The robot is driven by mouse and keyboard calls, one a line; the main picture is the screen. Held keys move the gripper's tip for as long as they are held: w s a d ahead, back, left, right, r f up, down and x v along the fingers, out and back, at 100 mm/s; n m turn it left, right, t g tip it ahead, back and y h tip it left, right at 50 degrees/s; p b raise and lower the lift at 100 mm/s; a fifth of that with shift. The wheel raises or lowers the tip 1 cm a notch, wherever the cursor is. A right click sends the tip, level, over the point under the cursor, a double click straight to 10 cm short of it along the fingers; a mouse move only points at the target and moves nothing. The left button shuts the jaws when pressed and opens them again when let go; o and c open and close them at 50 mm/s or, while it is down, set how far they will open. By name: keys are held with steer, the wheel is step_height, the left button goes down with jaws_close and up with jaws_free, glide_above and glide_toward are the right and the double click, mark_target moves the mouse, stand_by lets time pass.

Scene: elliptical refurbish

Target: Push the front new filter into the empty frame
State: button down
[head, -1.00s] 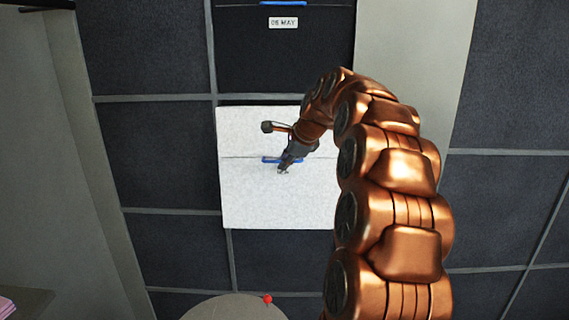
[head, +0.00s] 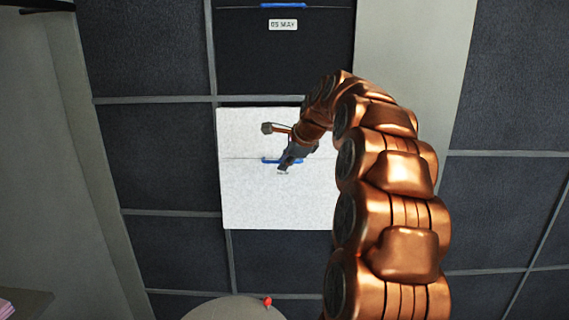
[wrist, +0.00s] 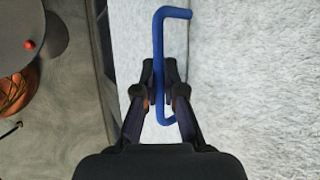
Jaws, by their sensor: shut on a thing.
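A white, fleecy filter (head: 250,200) covers one opening in the grid of grey frames in the head view. It also fills the middle and right of the wrist view (wrist: 260,90). A thin line crosses it near its middle. Its bent blue handle (wrist: 160,40) stands along that line, and part of it shows in the head view (head: 268,160). My gripper (wrist: 161,77) is shut on the handle, with one finger on each side. My gripper (head: 283,168) and arm hide the filter's upper right. I cannot tell how deep the filter sits in the frame.
A dark panel (head: 240,60) with a blue handle (head: 283,5) and a date label (head: 283,25) is above the filter. Other dark panels (head: 150,165) surround it. A round grey surface with a red ball (head: 267,301) is at the bottom. A pale wall (head: 50,160) is at left.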

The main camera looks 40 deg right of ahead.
steer(key=shift+t+h+b, duration=0.3)
steer(key=shift+t+b, duration=0.4)
steer(key=shift+b, duration=0.4)
stand_by(0.7)
steer(key=shift+r, duration=0.1)
stand_by(1.1)
steer(key=shift+w+d+n+p, duration=0.15)
steer(key=shift+w+d+p, duration=0.15)
steer(key=shift+w+d, duration=0.25)
steer(key=shift+w+d+n+p, duration=0.15)
steer(key=shift+w+d+p, duration=0.15)
steer(key=shift+w, duration=0.4)
stand_by(0.8)
steer(key=shift+t+h+b, duration=0.3)
steer(key=shift+t+b, duration=0.2)
stand_by(1.2)
steer(key=shift+w+d, duration=0.3)
stand_by(1.0)
